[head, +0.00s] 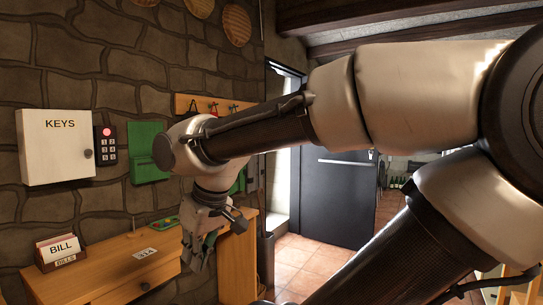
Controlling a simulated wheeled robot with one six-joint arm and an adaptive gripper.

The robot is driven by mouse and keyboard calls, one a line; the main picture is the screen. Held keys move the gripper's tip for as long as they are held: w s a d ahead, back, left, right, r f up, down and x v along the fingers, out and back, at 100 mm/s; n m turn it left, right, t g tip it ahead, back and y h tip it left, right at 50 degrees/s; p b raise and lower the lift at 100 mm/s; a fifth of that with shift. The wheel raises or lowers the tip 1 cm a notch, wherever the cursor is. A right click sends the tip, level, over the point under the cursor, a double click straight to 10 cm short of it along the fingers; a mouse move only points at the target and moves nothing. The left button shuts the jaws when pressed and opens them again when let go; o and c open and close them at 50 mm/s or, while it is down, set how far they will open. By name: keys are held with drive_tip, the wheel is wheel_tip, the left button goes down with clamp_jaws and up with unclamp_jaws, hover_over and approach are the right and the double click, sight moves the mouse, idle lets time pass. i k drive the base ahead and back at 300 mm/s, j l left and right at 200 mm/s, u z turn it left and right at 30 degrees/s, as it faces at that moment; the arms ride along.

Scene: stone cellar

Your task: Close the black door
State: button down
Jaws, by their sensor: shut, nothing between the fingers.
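The black door (336,195) stands beyond my arm, right of the middle of the head view. A bright opening shows along its left side, so it appears to stand open. A light horizontal bar (345,162) crosses its face, and a small handle shows near its upper right edge. My arm hides the upper part of the door. My gripper (196,262) points down, shut and empty, over the front of the wooden desk at the left. It is well apart from the door.
The wooden desk (95,270) carries a bill box (62,252) and a card marked 314 (145,253). A white key cabinet (58,146), a keypad (107,143) and a green box (146,152) hang on the stone wall. Tiled floor (300,258) is clear before the door.

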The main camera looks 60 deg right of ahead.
sight(339, 190)
drive_tip(key=z, duration=1.8)
drive_tip(key=i+l+z, duration=0.35)
drive_tip(key=i+z, duration=0.35)
drive_tip(key=i, duration=0.15)
drive_tip(key=i+l+z, duration=0.1)
drive_tip(key=i+z, duration=0.2)
drive_tip(key=i, duration=1.6)
drive_tip(key=i+l, duration=0.1)
drive_tip(key=i, duration=2.05)
drive_tip(key=i+u, duration=0.4)
drive_tip(key=i+l+u, duration=0.35)
drive_tip(key=i, duration=0.2)
drive_tip(key=i+l+u, duration=0.4)
drive_tip(key=i+j, duration=0.05)
drive_tip(key=i, duration=0.05)
